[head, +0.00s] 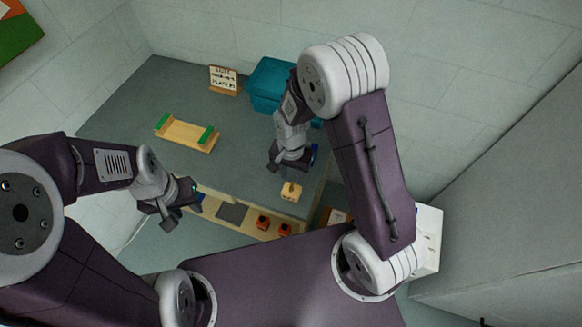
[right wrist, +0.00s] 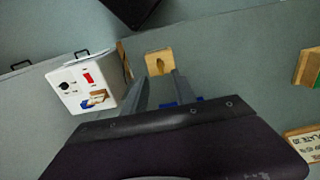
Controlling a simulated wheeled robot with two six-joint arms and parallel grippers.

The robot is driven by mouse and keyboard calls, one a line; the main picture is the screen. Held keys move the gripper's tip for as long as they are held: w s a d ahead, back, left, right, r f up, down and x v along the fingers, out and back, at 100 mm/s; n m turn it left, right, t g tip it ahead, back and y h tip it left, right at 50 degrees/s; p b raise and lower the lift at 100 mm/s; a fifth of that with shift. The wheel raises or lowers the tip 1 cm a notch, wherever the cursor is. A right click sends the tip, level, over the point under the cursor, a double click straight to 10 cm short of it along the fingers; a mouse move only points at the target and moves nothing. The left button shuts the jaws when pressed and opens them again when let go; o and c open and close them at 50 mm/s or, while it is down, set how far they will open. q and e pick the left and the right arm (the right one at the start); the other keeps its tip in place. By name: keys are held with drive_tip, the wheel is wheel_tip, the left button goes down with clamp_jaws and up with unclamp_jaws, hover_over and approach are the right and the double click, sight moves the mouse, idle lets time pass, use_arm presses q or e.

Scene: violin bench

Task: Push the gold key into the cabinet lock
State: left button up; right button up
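A small wooden block (head: 291,193) sits near the bench's front edge, with a small dark shape on top. In the right wrist view the block (right wrist: 152,68) has a golden-brown shape on it, which could be the gold key; it is too small to be sure. A white cabinet (head: 428,238) stands at the right, partly behind my right arm. Its face (right wrist: 70,102) in the right wrist view has a black round part, a red part and a wood-coloured piece. My right gripper (right wrist: 160,88) is open and empty above the bench. My left gripper (head: 174,210) looks open and empty.
A wooden stand (head: 186,135) with green ends lies on the grey bench (head: 120,115). A sign (head: 223,79) and a teal box (head: 268,82) stand at the back. Orange items (head: 263,223) sit along the front strip. The bench middle is clear.

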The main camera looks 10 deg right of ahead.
sight(292, 186)
wheel_tip(292, 186, down, 6)
drive_tip(key=shift+f, duration=0.3)
drive_tip(key=shift+w, duration=0.1)
clamp_jaws()
idle(0.3)
